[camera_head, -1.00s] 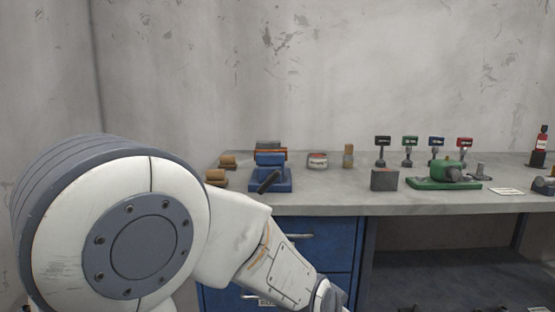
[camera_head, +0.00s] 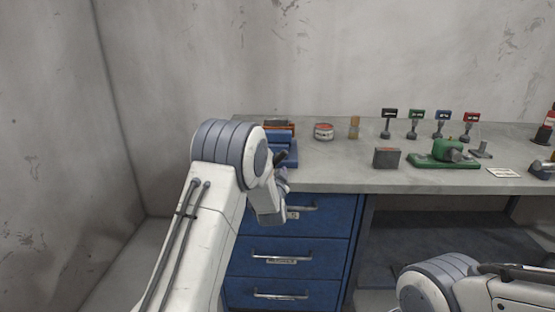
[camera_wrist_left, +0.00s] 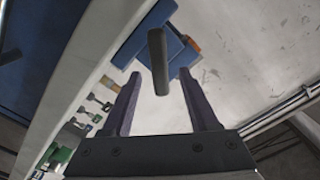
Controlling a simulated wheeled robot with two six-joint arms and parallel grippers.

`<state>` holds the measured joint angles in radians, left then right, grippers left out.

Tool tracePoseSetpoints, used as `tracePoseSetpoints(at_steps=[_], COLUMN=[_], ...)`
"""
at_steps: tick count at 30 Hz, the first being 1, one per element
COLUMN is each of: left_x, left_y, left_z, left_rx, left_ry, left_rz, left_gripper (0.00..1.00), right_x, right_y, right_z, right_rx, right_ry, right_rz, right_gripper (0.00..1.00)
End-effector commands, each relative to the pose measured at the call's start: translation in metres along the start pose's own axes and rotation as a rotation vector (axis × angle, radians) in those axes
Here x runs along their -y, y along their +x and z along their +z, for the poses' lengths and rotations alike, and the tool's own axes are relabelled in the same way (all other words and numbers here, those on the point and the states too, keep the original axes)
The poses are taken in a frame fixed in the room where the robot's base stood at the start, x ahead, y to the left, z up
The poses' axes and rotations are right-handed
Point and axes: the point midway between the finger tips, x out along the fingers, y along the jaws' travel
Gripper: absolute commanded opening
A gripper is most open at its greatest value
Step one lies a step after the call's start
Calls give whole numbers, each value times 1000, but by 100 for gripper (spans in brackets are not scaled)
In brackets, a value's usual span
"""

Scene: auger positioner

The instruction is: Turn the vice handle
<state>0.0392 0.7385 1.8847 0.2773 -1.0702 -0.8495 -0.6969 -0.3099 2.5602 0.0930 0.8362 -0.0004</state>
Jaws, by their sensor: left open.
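The blue vice (camera_head: 284,143) stands near the left end of the grey workbench, partly hidden behind my left arm in the head view. Its dark handle (camera_head: 289,159) sticks out towards the front. My left gripper (camera_wrist_left: 160,79) is open and empty in the left wrist view. The handle (camera_wrist_left: 158,60) there lies between and just beyond the fingertips, with the blue vice body (camera_wrist_left: 150,25) behind it. I cannot tell whether a finger touches it. In the head view only a small part of the left gripper shows below the handle. My right gripper is out of view.
The workbench (camera_head: 335,176) has blue drawers (camera_head: 290,248) below its left end. A round tin (camera_head: 324,131), a grey block (camera_head: 387,157), a green machine (camera_head: 447,152) and several small stands lie to the right. Bare bench top lies right of the vice.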

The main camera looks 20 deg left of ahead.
Motion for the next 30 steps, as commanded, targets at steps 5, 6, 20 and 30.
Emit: tracePoseSetpoints(at_steps=[5,6,20,30], left_x=[0,0,0,-1], left_y=[28,32,46,45], left_z=[0,-1,-1,-1], left_rx=[0,0,0,0], left_ry=[-1,-1,-1,-2], left_rz=[0,0,2,2], left_gripper=[60,60,60,0], right_x=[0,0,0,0], right_y=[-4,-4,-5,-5], right_z=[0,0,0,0], right_rx=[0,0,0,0], right_ry=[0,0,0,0], right_rz=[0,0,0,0], right_gripper=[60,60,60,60])
